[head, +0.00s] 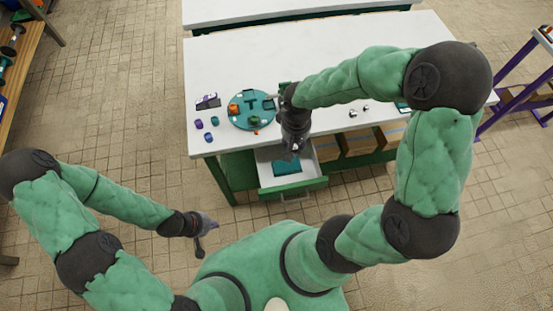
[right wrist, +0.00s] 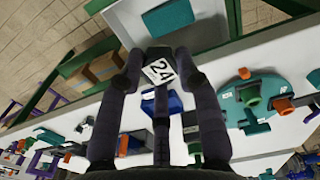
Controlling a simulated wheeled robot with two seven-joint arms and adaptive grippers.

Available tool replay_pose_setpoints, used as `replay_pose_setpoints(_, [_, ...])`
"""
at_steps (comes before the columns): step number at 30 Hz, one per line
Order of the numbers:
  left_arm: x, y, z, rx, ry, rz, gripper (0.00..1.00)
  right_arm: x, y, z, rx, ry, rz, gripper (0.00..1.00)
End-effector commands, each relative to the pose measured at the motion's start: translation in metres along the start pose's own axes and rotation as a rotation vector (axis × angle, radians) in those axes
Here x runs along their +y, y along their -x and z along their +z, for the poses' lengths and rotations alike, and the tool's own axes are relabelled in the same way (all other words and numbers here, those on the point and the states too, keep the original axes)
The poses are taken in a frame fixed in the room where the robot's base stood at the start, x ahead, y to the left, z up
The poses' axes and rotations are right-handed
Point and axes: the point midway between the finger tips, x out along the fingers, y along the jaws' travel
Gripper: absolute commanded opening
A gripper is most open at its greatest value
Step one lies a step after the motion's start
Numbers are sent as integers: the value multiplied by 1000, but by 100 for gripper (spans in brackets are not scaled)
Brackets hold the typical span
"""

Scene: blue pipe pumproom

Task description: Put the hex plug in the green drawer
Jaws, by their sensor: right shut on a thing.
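My right gripper (right wrist: 160,85) is shut on a dark piece with a white "24" label, which I take to be the hex plug (right wrist: 158,68). In the head view my right gripper (head: 291,150) is above the open green drawer (head: 291,188), near its inner end; the plug cannot be made out there. The drawer's pale interior (right wrist: 133,12) shows beyond the fingertips in the right wrist view, with a teal block (right wrist: 167,20) in it. My left gripper (head: 206,225) appears open and empty, low over the floor, away from the bench.
The white bench (head: 300,60) carries a round teal tray (head: 240,121) with several parts. Small purple and blue pieces (head: 208,137) lie left of it. Cardboard boxes (head: 358,141) stand on a shelf right of the drawer. The floor before the bench is clear.

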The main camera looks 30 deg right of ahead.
Motion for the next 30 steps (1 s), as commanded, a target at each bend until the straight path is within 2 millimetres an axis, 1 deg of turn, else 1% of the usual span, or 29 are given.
replay_pose_setpoints(1, [-4,-12,0,0,0,0,0,9,-12,14,1,-20,1,0])
replay_pose_setpoints(6, [-9,-27,-1,0,-1,0,0,26,-27,58,2,-68,1,0])
replay_pose_setpoints(9, [-11,-32,-1,0,-1,0,0,31,-33,78,1,-89,1,0])
replay_pose_setpoints(12, [-13,-36,-1,0,-1,0,0,34,-38,92,1,-105,1,0])
replay_pose_setpoints(15, [-13,-38,-2,0,0,0,0,35,-41,100,0,-113,0,0])
replay_pose_setpoints(17, [-14,-39,-2,0,0,0,0,35,-43,100,0,-116,0,0])
replay_pose_setpoints(20, [-15,-43,-2,0,0,0,0,35,-49,89,0,-116,0,0])
replay_pose_setpoints(30, [-22,-63,-2,0,0,0,0,32,-79,24,0,-114,1,0])
